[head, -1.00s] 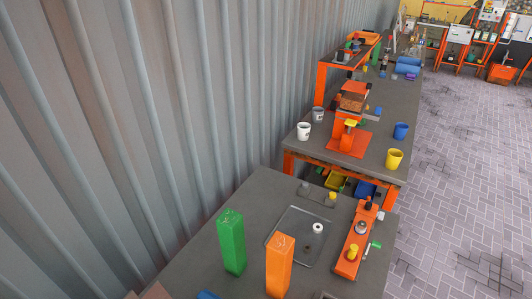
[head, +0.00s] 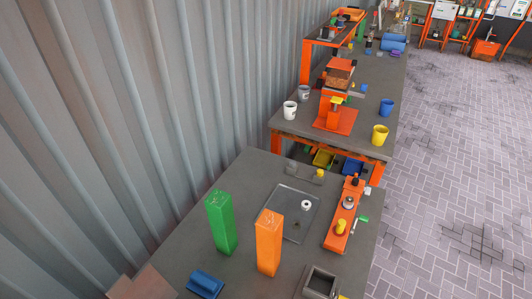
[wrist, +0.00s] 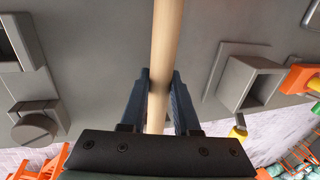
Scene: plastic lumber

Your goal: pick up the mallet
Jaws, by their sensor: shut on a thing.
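My gripper (wrist: 160,88) shows in the wrist view, its two dark fingers shut on a pale wooden handle, the mallet's handle (wrist: 166,35). The handle runs from the top edge of the picture down between the fingers to the gripper body. The mallet's head is out of view. Neither the mallet nor my gripper can be made out in the head view.
A green block (head: 221,224) and an orange block (head: 269,243) stand on the near grey table (head: 180,258). A blue piece (head: 206,284) and a square grey container (head: 321,281) are at its front. An orange fixture (head: 344,217) lies at the right.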

